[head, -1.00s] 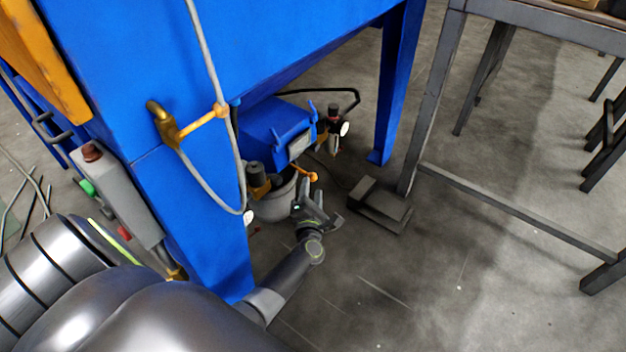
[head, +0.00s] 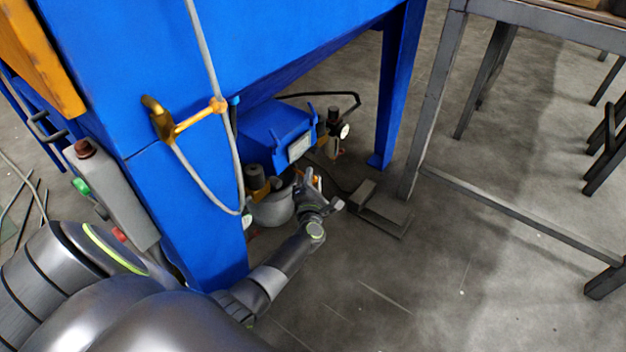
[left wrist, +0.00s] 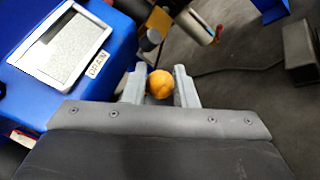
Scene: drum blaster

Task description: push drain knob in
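The orange round drain knob (left wrist: 160,84) sits between the two grey fingers of my left gripper (left wrist: 160,90) in the left wrist view. A finger stands close on each side of the knob; I cannot tell whether they press on it. In the head view my left gripper (head: 312,188) is at the blue unit under the machine, and only a little orange of the knob shows there. A small "DRAIN" label (left wrist: 98,64) is on the blue housing (left wrist: 72,85), left of the knob. My right gripper is not in view.
A large blue machine leg (head: 190,215) stands left of my forearm. A grey hose (head: 205,190) hangs in front of it. A dark pedal (head: 385,212) lies on the floor to the right. A metal table frame (head: 520,212) stands farther right, with open floor before it.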

